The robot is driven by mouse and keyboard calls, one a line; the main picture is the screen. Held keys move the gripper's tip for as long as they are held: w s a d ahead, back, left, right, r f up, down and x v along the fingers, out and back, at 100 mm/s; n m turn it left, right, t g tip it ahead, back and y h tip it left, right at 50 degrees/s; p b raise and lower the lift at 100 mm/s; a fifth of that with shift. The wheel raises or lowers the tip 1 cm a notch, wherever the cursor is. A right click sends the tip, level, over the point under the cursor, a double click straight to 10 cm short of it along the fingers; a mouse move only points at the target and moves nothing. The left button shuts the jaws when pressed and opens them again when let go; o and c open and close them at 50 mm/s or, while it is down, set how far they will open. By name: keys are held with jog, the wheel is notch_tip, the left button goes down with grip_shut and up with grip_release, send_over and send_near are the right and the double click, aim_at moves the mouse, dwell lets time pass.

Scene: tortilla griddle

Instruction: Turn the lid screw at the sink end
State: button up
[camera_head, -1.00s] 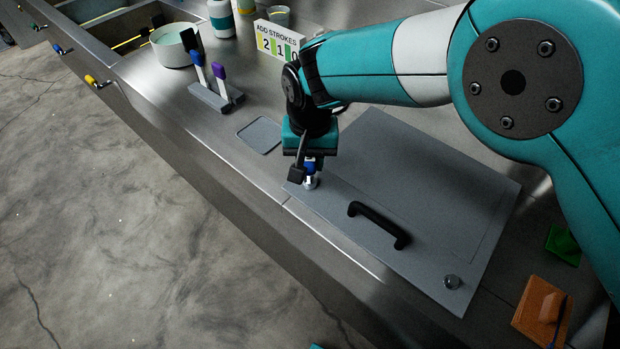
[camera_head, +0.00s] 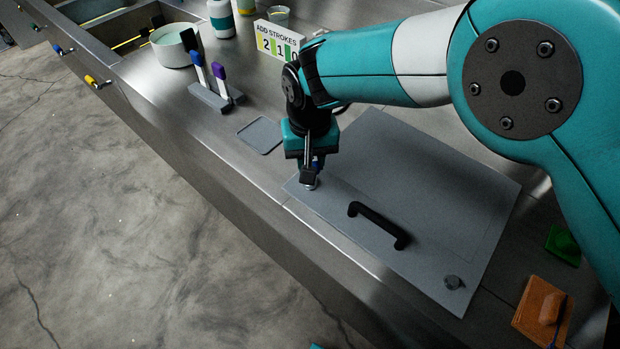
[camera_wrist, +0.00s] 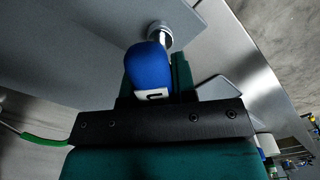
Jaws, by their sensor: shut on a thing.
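The grey lid (camera_head: 430,190) lies flat on the steel counter, with a black bar handle (camera_head: 378,225). The silver lid screw at the sink end (camera_head: 309,186) is at its left corner, also seen in the wrist view (camera_wrist: 160,32). My gripper (camera_head: 309,172) points down just above that screw, shut on a blue-handled tool (camera_wrist: 149,68) with a white mark. The tool's lower end meets the screw; the exact contact is hard to see. In the head view the finger hides most of the blue handle.
A grey pad (camera_head: 260,136), a brush rack (camera_head: 216,99), a white bowl (camera_head: 175,46) and a number sign (camera_head: 277,43) stand toward the sink. Orange (camera_head: 540,308) and green (camera_head: 563,245) items lie right.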

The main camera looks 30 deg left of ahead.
jog(key=shift+r, duration=0.15)
jog(key=shift+r+p, duration=1.45)
jog(key=shift+r, duration=0.9)
